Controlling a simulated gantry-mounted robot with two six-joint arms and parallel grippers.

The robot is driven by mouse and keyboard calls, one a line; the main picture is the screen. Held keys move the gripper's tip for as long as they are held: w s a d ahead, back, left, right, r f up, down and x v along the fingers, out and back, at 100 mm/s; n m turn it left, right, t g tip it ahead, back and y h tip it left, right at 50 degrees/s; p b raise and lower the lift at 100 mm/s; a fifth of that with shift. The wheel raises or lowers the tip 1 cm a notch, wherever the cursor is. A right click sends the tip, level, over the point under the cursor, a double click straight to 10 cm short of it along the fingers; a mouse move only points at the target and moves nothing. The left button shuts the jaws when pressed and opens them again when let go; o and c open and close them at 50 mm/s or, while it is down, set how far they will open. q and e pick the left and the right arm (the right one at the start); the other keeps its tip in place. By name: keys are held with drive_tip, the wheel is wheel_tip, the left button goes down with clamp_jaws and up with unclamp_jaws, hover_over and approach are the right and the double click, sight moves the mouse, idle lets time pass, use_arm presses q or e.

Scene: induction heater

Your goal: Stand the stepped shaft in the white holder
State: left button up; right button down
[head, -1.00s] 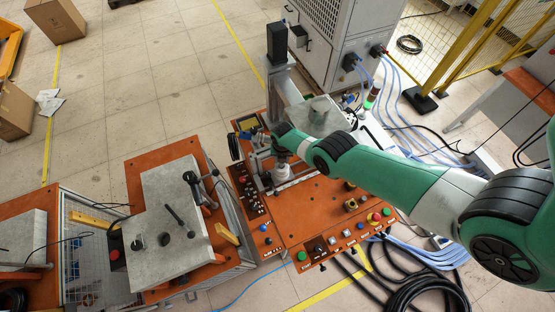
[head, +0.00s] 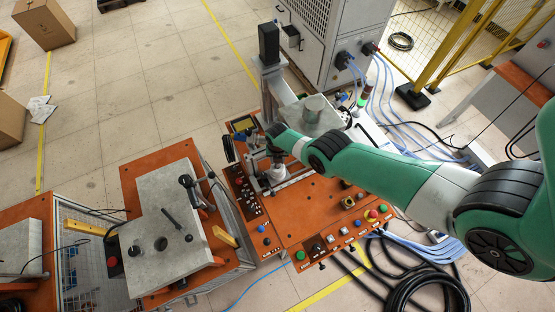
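My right arm reaches in from the right over the orange-topped heater table (head: 318,208). My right gripper (head: 268,150) is at the table's far left part, small and partly hidden by its own wrist. A grey upright piece that looks like the stepped shaft (head: 277,160) is just below the gripper. It stands at or over the white holder (head: 280,174); I cannot tell whether it is seated. Whether the fingers are closed on it is too small to tell. My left gripper is not in view.
A dark vertical post (head: 268,44) and a grey cylinder (head: 315,106) stand behind the gripper. Buttons (head: 372,215) line the table's front edge. A second orange table with a grey block (head: 165,225) is at left. Cables (head: 430,285) lie at lower right.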

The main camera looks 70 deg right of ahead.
drive_tip(key=shift+f, duration=0.15)
idle(0.5)
drive_tip(key=shift+f+b, duration=0.3)
drive_tip(key=shift+b, duration=0.2)
drive_tip(key=shift+f+b, duration=0.6)
drive_tip(key=shift+f, duration=0.05)
drive_tip(key=shift+c, duration=2.3)
unclamp_jaws()
